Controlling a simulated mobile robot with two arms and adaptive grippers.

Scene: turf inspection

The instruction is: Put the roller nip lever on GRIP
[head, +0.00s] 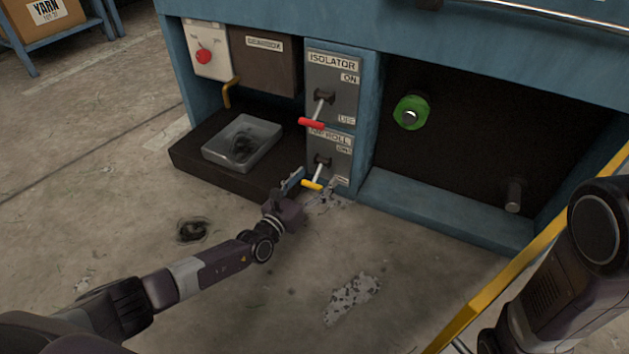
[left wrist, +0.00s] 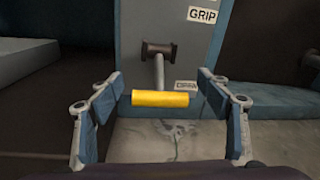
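The roller nip lever (head: 318,172) is on the lower grey panel and has a yellow crossbar handle (head: 312,185). It points down, the handle beside the lower label. In the left wrist view the yellow handle (left wrist: 160,98) lies level between my fingers, with the GRIP label (left wrist: 202,16) above and a partly hidden lower label (left wrist: 186,86). My left gripper (left wrist: 162,88) is open, its fingers spread on either side of the handle with gaps. In the head view the left gripper (head: 302,183) is at the handle. My right gripper is out of view.
The isolator lever with a red handle (head: 311,122) is just above. A grey tray (head: 268,160) with dark fluff stands on the black ledge to the left. A yellow rail (head: 540,250) crosses the right side.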

